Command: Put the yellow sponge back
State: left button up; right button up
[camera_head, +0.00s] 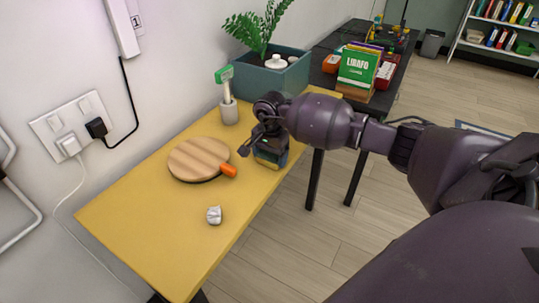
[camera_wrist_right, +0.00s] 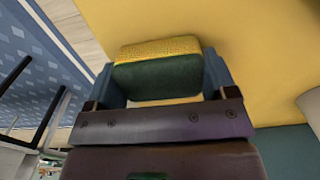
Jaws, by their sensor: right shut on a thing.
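The sponge (camera_wrist_right: 158,66) has a yellow layer and a dark green layer. In the right wrist view it sits between the two blue-grey fingers of my right gripper (camera_wrist_right: 160,72), which is shut on it. In the head view my right gripper (camera_head: 270,153) is at the right edge of the yellow table (camera_head: 150,236), pointing down, and mostly hides the sponge. I cannot tell whether the sponge touches the table. My left gripper is not in view.
A round wooden board (camera_head: 198,157) with an orange-handled thing (camera_head: 229,170) lies left of my gripper. A crumpled white piece (camera_head: 214,215) lies nearer. Behind stand a grey cup (camera_head: 229,112) with a green-headed brush (camera_head: 224,75) and a teal planter (camera_head: 279,76). The table's front left is clear.

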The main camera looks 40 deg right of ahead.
aim_at(270, 154)
jog(key=shift+r, duration=0.1)
jog(key=o, duration=0.9)
jog(key=shift+r, duration=0.35)
notch_tip(270, 154, up, 11)
jog(key=shift+r+p, duration=0.2)
jog(key=shift+p, duration=0.25)
